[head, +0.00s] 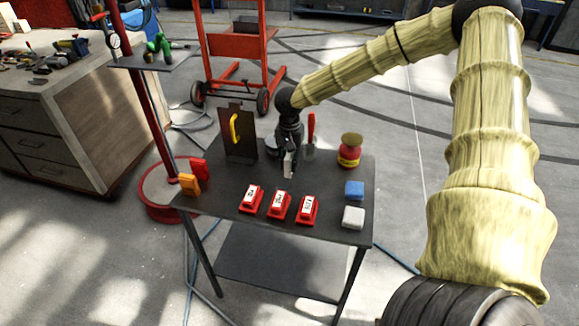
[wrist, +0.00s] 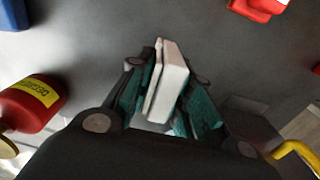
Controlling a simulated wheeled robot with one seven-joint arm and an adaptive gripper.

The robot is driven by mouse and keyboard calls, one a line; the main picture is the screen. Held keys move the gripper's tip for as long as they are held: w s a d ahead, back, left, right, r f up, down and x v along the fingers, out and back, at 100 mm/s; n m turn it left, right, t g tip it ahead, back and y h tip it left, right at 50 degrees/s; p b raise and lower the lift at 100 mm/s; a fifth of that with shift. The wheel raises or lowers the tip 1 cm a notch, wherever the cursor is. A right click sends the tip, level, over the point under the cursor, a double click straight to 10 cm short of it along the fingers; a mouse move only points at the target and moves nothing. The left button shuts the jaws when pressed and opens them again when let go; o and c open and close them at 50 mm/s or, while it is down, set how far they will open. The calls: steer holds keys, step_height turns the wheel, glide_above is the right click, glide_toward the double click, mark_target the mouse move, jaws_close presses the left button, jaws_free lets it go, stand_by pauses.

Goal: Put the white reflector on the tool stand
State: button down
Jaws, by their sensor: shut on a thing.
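A white block-like piece, which looks like the white reflector (wrist: 173,82), is held upright between the teal pads of my gripper (wrist: 158,103) in the wrist view. In the head view the white reflector (head: 288,163) shows as a small pale shape below my gripper (head: 289,153), over the back middle of the dark table. My gripper is shut on it. A dark upright panel with a yellow handle (head: 238,121), perhaps the tool stand (head: 240,151), stands just left of my gripper. I cannot tell whether the reflector touches the table.
A red-handled tool (head: 311,128) and a red-and-yellow container (head: 349,151) are right of my gripper. Red labelled blocks (head: 279,204) line the table front (head: 330,236). Blue (head: 354,190) and white blocks (head: 353,217) lie right; orange (head: 189,185) and red pieces (head: 198,168) lie left.

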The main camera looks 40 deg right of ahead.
mark_target(290, 167)
steer(key=shift+f, duration=1.45)
steer(key=c, duration=1.3)
jaws_free()
steer(key=shift+f, duration=0.1)
step_height(290, 167, up, 12)
steer(key=shift+r+b, duration=0.1)
steer(key=shift+b, duration=0.5)
